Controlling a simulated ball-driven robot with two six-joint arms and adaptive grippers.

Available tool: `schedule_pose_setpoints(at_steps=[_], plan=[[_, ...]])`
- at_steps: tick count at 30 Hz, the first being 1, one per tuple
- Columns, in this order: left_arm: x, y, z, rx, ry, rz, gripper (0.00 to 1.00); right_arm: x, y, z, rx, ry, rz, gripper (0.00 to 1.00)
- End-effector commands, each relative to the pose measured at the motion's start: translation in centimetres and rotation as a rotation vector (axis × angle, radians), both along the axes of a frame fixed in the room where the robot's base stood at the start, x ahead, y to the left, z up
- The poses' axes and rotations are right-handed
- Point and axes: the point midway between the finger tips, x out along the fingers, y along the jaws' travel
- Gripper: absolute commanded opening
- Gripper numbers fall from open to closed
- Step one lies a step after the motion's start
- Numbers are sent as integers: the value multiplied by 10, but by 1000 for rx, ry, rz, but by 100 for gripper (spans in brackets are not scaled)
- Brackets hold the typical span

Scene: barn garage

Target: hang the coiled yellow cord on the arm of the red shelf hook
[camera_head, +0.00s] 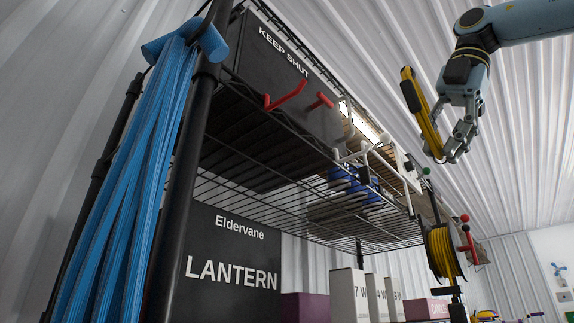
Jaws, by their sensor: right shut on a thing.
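The coiled yellow cord (429,128), with a dark part along its upper left, is seen nearly edge-on at the upper right. My right gripper (448,156) reaches down from the upper right and is shut on the cord's lower end, holding it in the air. The red shelf hook (287,96) is at the edge of the upper wire shelf, left of the cord and clearly apart from it. One red arm slants up, and a second red piece (321,101) shows just to its right. The hook's arm looks bare. My left gripper is out of view.
A blue strand bundle (130,190) hangs at left by a black post (185,160). White hooks (350,155) and a yellow-wound reel (441,252) beside red knobs (465,218) line the shelf to the right. A dark KEEP SHUT box (275,75) stands behind the red hook.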

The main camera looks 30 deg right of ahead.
Motion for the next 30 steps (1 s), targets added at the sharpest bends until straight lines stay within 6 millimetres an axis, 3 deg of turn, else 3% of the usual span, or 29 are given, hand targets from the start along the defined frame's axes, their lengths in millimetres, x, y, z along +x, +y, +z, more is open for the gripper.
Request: schedule_pose_setpoints(at_steps=[8, 19, 30], plan=[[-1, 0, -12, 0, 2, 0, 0, 1, 0, -12, 0, 0, 0, 0], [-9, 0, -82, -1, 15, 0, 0, 7, 0, -85, 0, 13, 0, 0], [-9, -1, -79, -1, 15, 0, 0, 7, 0, -82, 0, 12, 0, 0]])
